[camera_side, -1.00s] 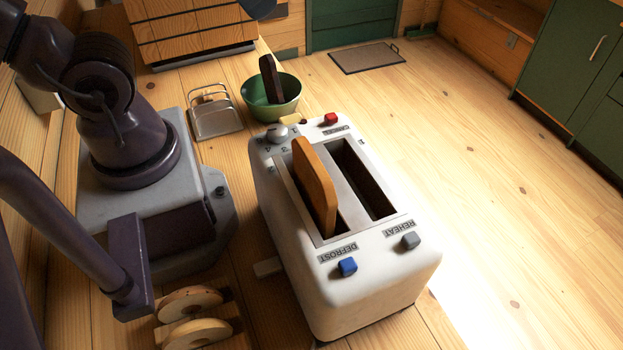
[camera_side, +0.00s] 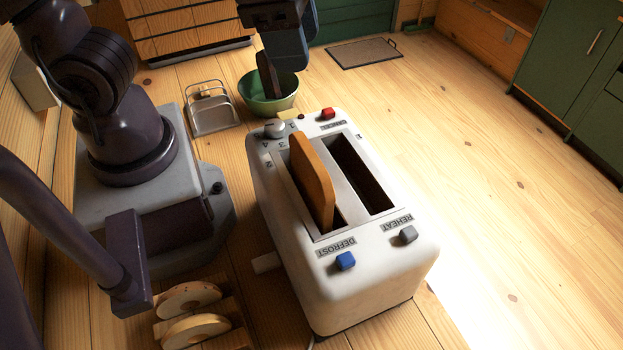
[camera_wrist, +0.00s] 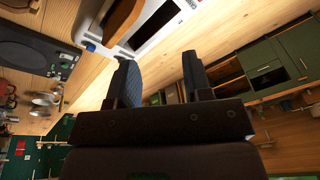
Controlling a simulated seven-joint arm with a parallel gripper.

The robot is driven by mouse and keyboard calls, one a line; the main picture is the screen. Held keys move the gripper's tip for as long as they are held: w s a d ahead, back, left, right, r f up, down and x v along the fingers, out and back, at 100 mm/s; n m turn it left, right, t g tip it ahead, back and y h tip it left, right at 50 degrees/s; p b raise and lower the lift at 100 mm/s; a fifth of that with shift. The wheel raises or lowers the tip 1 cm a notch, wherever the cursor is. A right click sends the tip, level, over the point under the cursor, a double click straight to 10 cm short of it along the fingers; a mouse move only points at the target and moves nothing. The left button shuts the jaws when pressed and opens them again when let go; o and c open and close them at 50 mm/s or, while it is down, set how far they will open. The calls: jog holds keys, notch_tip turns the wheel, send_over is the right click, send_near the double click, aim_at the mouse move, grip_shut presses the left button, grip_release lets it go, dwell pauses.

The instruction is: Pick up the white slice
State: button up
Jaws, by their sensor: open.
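Two pale, whitish round slices stand in a wooden rack at the lower left of the side view: one behind (camera_side: 188,298) and one in front (camera_side: 196,331). My gripper (camera_wrist: 160,72) is open, with nothing between its fingers in the wrist view. In the side view my gripper (camera_side: 288,45) hangs at the top, near the green bowl (camera_side: 270,100) and far from the pale slices. A tan-brown slice (camera_side: 312,180) stands in the left slot of the white toaster (camera_side: 375,285).
The toaster's right slot (camera_side: 362,175) looks empty. A small metal rack (camera_side: 212,118) stands left of the bowl. The wooden rack (camera_side: 236,312) is close to the toaster's left side. The toaster also shows in the wrist view (camera_wrist: 150,40).

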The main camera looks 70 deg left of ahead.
aim_at(311, 153)
jog(key=d+m, duration=0.2)
jog(key=m, duration=0.1)
jog(key=d+m+g+y, duration=0.1)
jog(key=d+m, duration=0.2)
jog(key=d+f+m+g, duration=0.1)
jog(key=d+m, duration=0.2)
jog(key=shift+s+f+y, duration=0.1)
jog(key=shift+s+y, duration=0.15)
jog(key=shift+y, duration=0.05)
jog(key=f, duration=0.4)
jog(key=a+f+m, duration=0.1)
jog(key=f, duration=0.3)
jog(key=a+f+m, duration=0.1)
jog(key=f, duration=0.3)
jog(key=shift+s, duration=0.15)
jog(key=c, duration=0.8)
